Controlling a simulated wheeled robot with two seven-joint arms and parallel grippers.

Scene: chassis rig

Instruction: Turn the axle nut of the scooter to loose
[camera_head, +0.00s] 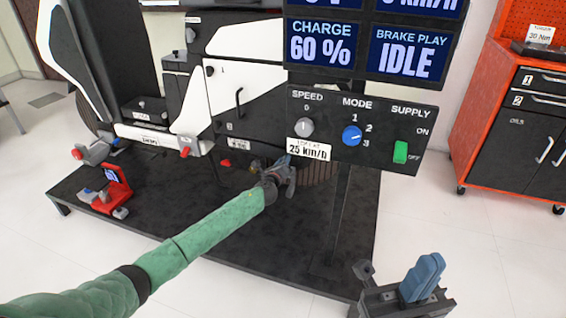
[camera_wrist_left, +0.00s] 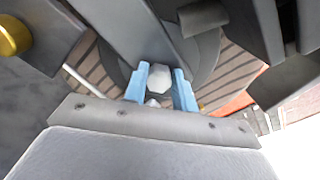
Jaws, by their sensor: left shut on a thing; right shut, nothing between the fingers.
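The axle nut (camera_wrist_left: 158,78) is a pale grey hexagonal head in front of the dark round wheel hub (camera_wrist_left: 205,60) in the left wrist view. The two blue fingers of my left gripper (camera_wrist_left: 161,76) stand on either side of it and are shut on it. In the head view my left gripper (camera_head: 284,163) is at the lower part of the scooter (camera_head: 245,85), beside the wheel (camera_head: 318,172); the nut is hidden there. My right gripper (camera_head: 431,264) is shut and empty at the bottom right, its blue fingers pointing up, away from the scooter.
A control panel (camera_head: 354,130) with knobs and a green switch hangs above my left gripper, below the display screens (camera_head: 420,54). The dark platform (camera_head: 240,252) lies under the scooter. A red device (camera_head: 112,188) stands at left. A red tool cabinet (camera_head: 497,110) is at right.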

